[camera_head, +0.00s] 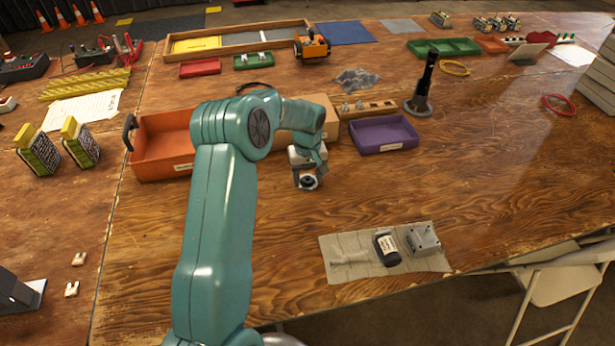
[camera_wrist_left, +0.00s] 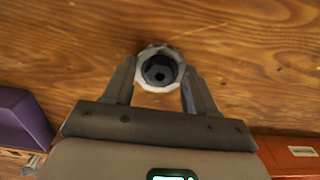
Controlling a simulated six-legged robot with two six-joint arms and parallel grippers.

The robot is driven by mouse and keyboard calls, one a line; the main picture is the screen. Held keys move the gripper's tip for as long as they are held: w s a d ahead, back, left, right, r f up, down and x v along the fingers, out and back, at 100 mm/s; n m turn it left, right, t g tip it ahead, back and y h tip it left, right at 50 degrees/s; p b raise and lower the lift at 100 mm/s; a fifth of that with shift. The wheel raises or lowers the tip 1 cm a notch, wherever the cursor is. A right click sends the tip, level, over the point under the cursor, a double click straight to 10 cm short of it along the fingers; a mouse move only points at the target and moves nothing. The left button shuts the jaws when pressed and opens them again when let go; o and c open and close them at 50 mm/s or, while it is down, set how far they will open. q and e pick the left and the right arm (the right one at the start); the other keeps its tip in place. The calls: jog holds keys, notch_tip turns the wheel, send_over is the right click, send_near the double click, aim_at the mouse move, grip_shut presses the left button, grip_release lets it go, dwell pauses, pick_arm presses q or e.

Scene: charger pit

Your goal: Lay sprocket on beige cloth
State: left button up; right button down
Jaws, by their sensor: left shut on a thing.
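My left gripper (camera_head: 307,176) is shut on the sprocket (camera_head: 308,182), a small ring with a dark hub. In the left wrist view the sprocket (camera_wrist_left: 160,70) sits between the two fingertips (camera_wrist_left: 160,88), over bare wood. The beige cloth (camera_head: 345,267) lies near the table's front edge, to the right of and nearer than the gripper. A dark bottle with a white label (camera_head: 386,249), a grey metal block (camera_head: 422,240) and a pale slender piece (camera_head: 350,257) lie on the cloth. My right gripper is not in view.
An orange bin (camera_head: 160,165) stands left of the gripper and a purple tray (camera_head: 385,148) right of it. A black upright tool on a round base (camera_head: 420,100) stands behind the tray. Bare wood lies between gripper and cloth.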

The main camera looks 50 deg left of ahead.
pick_arm(q)
jog(key=shift+f, duration=0.3)
jog(key=o, duration=1.1)
jog(key=shift+w+f, duration=0.1)
